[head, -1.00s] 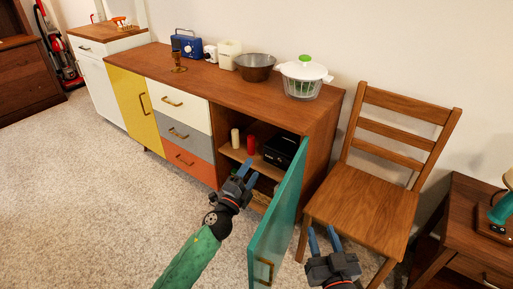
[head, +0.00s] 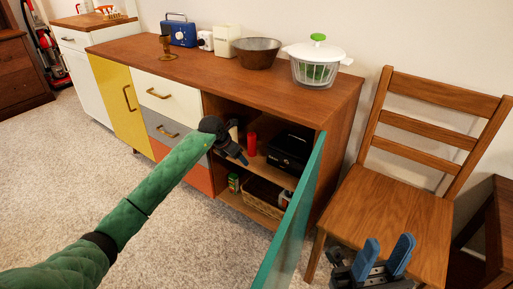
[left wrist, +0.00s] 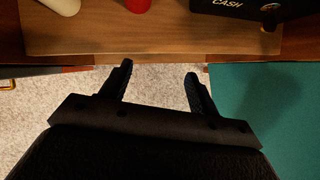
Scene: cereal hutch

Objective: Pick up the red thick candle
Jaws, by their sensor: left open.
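The red thick candle (head: 252,144) stands upright on the upper shelf (head: 259,162) inside the open cabinet. Its lower part also shows at the top edge of the left wrist view (left wrist: 138,4). My left gripper (head: 241,158) is at the cabinet opening, just in front of the shelf and close to the candle. In the left wrist view its two fingers (left wrist: 157,74) are apart, with only carpet between them, short of the shelf's front edge. My right gripper (head: 387,254) is open and empty at the lower right, in front of the chair.
A pale candle (head: 233,133) stands left of the red one, and a black cash box (head: 290,150) stands right. The open teal door (head: 290,225) borders the opening on the right. A basket (head: 262,196) sits on the lower shelf. A wooden chair (head: 385,215) stands at right.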

